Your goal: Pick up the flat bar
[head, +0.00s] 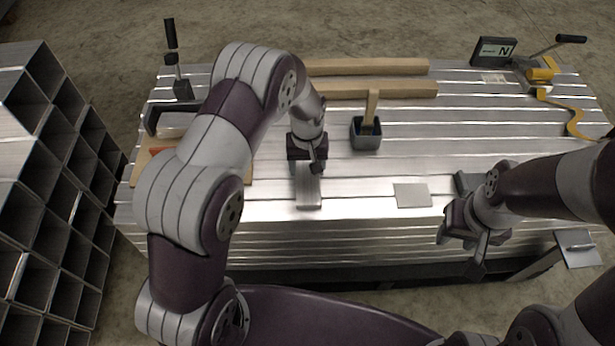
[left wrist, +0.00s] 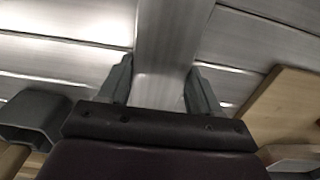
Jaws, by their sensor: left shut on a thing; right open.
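The flat bar (head: 308,193) is a short, grey metal strip on the slatted aluminium table top, near its front edge. My left gripper (head: 308,168) is over its far part and shut on it. In the left wrist view the bar (left wrist: 172,40) runs between the two fingers of my left gripper (left wrist: 158,92), one on each side. Whether the bar is clear of the table cannot be told. My right gripper (head: 474,248) is open and empty, in front of the table's front edge at the right. The bar's far end is hidden under my left gripper.
A dark cup (head: 366,140) with a wooden handle in it stands right of my left gripper. Wooden bars (head: 365,67) lie behind. A thin square plate (head: 412,195) lies to the right. A gauge box (head: 493,51) and yellow tool (head: 575,118) are at far right. Square tubes (head: 45,160) stack at left.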

